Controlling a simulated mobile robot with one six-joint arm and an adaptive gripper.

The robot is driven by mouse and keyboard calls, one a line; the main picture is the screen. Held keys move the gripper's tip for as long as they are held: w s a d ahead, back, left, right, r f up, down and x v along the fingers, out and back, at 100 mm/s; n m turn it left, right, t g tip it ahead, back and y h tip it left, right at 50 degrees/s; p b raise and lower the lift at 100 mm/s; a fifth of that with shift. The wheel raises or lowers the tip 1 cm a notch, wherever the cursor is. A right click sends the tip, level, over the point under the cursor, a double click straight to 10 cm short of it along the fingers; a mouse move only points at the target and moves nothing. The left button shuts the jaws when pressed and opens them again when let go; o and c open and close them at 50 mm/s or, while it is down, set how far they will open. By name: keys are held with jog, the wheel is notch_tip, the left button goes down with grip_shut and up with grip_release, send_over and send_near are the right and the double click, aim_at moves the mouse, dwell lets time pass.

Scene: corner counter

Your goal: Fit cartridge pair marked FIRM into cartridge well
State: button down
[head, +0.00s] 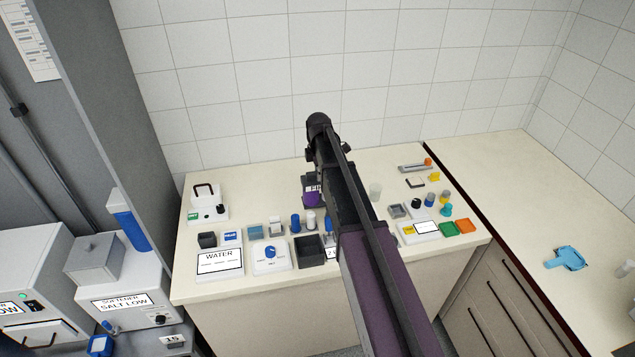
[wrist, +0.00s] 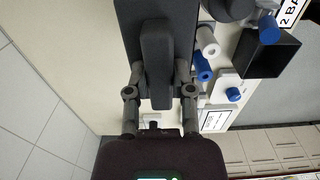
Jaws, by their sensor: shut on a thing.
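My gripper (wrist: 160,95) is shut on a dark grey block (wrist: 125,30) with a raised bar along its middle, seen in the wrist view. In the head view my arm hides most of the gripper and the block. An open dark square box (head: 309,249) stands at the counter's front; it also shows in the wrist view (wrist: 267,52). It may be the cartridge well, but I see no mark naming it.
Blue (head: 295,222) and white (head: 311,220) cylinders stand behind the box. A white unit with a blue knob (head: 270,254) and a WATER panel (head: 219,262) stand left of it.

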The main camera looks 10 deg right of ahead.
jog(key=shift+f+b, duration=1.65)
jog(key=shift+f, duration=0.2)
jog(key=shift+c, duration=2.4)
grip_release()
jog(key=shift+r, duration=0.2)
notch_tip(320, 180, up, 12)
jog(key=p, duration=1.2)
